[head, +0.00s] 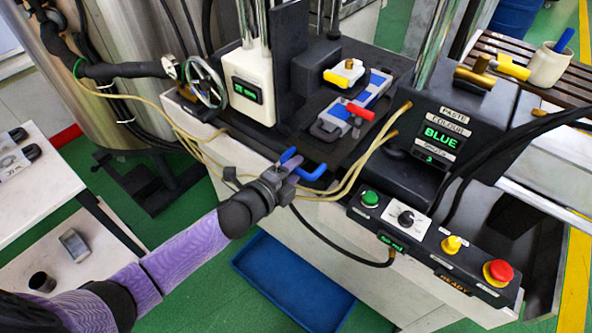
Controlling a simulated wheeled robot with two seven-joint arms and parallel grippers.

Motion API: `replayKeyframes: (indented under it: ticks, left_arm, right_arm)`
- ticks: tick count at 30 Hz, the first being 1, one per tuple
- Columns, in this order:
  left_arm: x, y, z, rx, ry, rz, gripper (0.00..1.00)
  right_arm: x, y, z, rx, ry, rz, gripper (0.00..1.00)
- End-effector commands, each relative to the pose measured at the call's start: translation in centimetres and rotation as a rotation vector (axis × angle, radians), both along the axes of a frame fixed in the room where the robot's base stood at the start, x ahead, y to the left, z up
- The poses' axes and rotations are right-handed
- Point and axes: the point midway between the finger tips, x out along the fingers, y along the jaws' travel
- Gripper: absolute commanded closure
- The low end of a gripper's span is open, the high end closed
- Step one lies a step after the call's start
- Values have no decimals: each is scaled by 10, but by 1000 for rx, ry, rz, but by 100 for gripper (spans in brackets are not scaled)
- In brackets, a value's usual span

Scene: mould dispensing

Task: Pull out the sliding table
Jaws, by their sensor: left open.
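The sliding table (343,147) is a dark plate under the dispensing head, with a grey and blue mould (352,110) on it. A blue handle (311,173) sticks out at its front edge. My left gripper (291,165) is open at the handle, its fingers overlapping the handle's left part. I cannot tell whether the fingers touch the handle. The gripper partly hides the handle's middle. My right gripper is out of view.
Thin beige hoses (350,181) loop close to the handle. A control panel (432,240) with green, yellow and red buttons is at the right. A blue tray (292,281) lies on the floor below. A white side table (38,190) stands at the left.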

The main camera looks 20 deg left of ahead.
Motion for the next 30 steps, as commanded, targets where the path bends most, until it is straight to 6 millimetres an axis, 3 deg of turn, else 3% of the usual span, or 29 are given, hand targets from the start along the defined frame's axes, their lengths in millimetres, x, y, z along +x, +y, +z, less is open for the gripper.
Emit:
replayKeyframes:
  ticks: [3, 11, 19, 30]
  left_arm:
    - [9, -3, -3, 0, 0, 1, 44]
    - [11, -4, -2, -1, 1, 0, 44]
    - [11, -4, -3, -1, 2, 1, 97]
    - [11, -4, -3, -1, 2, 1, 100]
  right_arm:
    - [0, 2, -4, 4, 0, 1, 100]
    - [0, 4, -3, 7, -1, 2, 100]
    - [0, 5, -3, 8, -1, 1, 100]
    - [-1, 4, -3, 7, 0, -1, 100]
